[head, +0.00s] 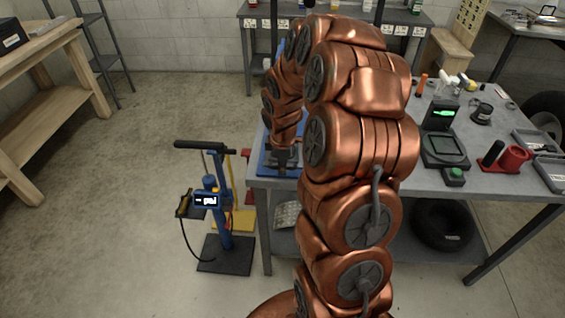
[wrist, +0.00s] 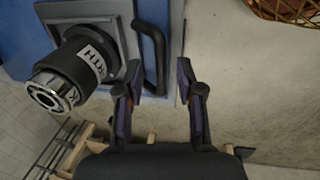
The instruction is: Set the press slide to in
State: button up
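In the wrist view, a blue press body (wrist: 20,40) carries a grey plate (wrist: 108,12) with a black bar handle (wrist: 153,50) along its right side. I take the plate and handle to be the press slide; whether it is in or out I cannot tell. A black cylinder (wrist: 90,60) with a metal end and a white label sticks out from the plate. My gripper (wrist: 157,75) is open, and the handle's near end shows between its fingers. I see no clear contact. In the head view, my gripper (head: 284,155) is at the blue press (head: 268,160) on the bench's left edge, partly hidden by my arm.
Open floor lies further left.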

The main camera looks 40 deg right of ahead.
grip_shut()
